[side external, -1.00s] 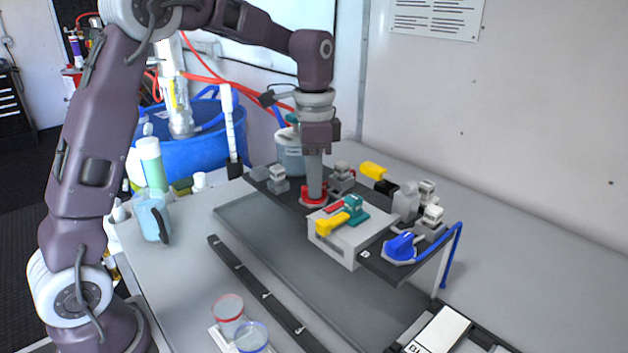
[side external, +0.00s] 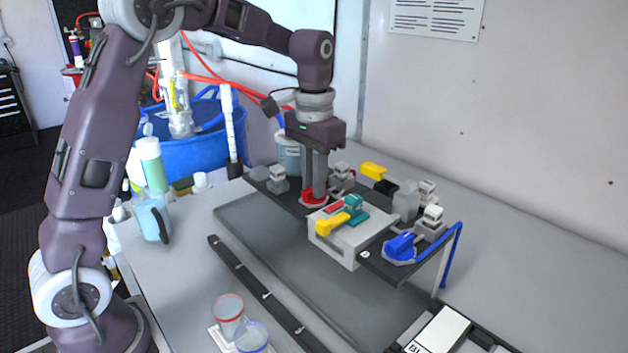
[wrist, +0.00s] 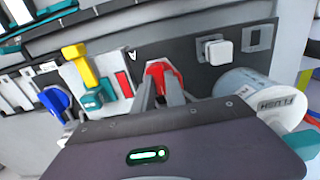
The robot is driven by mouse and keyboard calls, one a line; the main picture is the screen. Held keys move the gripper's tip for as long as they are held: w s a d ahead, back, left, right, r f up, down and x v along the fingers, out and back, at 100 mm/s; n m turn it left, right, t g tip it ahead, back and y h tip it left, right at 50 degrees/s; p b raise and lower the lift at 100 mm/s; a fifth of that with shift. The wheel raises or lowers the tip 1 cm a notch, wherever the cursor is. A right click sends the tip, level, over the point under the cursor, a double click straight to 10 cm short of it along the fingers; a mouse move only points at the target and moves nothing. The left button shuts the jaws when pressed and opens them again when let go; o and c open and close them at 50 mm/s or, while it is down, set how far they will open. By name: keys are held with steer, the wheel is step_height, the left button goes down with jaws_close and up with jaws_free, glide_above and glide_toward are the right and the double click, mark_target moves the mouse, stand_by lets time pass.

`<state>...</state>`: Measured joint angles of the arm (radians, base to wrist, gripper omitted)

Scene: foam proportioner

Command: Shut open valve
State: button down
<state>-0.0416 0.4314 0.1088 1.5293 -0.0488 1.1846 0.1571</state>
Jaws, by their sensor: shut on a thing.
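The red valve handle (side external: 314,196) sits on the dark panel behind the grey-white box. It also shows in the wrist view (wrist: 158,70), between my fingers. My gripper (side external: 314,190) points straight down and is shut on the red handle; the fingers partly hide it. The yellow-and-teal valve (side external: 336,221) is on top of the box, just in front of my gripper. The blue valve (side external: 400,246) is at the panel's near right end. The task does not name a colour, and I cannot tell which valves are open.
The grey-white box (side external: 335,248) stands close to my fingers. Several grey fittings and a yellow handle (side external: 373,170) stand along the panel's back. A blue pipe (side external: 453,250) bends down at the right end. Two clear cups (side external: 229,318) stand at the front.

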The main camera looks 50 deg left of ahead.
steer(key=shift+r, duration=0.1)
stand_by(0.3)
steer(key=c, duration=1.4)
jaws_free()
step_height(320, 180, up, 7)
